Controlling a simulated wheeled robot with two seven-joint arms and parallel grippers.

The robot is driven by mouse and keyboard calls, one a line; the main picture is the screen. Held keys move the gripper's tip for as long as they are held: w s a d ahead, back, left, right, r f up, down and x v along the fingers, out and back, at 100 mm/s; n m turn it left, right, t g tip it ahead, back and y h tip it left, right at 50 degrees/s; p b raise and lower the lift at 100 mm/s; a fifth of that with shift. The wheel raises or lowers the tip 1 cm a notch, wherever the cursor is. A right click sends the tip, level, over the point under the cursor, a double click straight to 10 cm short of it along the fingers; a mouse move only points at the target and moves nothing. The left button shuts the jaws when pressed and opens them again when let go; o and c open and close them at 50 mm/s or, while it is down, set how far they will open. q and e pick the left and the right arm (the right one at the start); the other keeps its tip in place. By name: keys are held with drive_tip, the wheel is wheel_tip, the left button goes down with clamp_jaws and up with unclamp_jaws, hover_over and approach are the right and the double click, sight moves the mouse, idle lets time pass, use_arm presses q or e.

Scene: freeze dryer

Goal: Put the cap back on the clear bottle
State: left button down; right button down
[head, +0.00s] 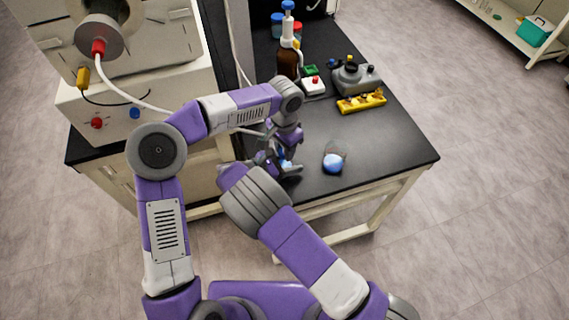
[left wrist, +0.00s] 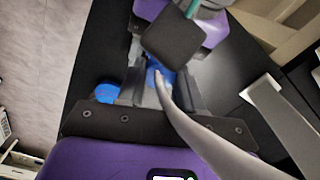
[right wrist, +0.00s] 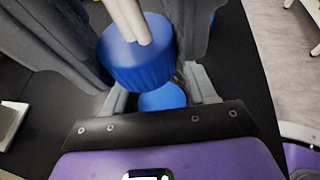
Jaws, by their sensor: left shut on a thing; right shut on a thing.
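The cap also shows between the left fingers in the left wrist view (left wrist: 155,73). The rest of the bottle is hidden. In the head view both grippers meet near the table's front left edge. I cannot tell whether cap and bottle touch.
A clear vessel with blue in it (head: 333,162) stands on the black table (head: 400,150) right of the grippers. A brown bottle (head: 288,65), a grey device (head: 355,77) and a yellow rack (head: 361,102) stand further back. The freeze dryer (head: 150,95) is at the left.

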use_arm(q)
drive_tip(key=m, duration=0.7)
drive_tip(key=shift+m, duration=0.3)
drive_tip(key=c, duration=0.7)
unclamp_jaws()
drive_tip(key=shift+o, duration=0.2)
wheel_tip(320, 180, up, 12)
use_arm(e)
drive_tip(key=shift+c, duration=1.3)
unclamp_jaws()
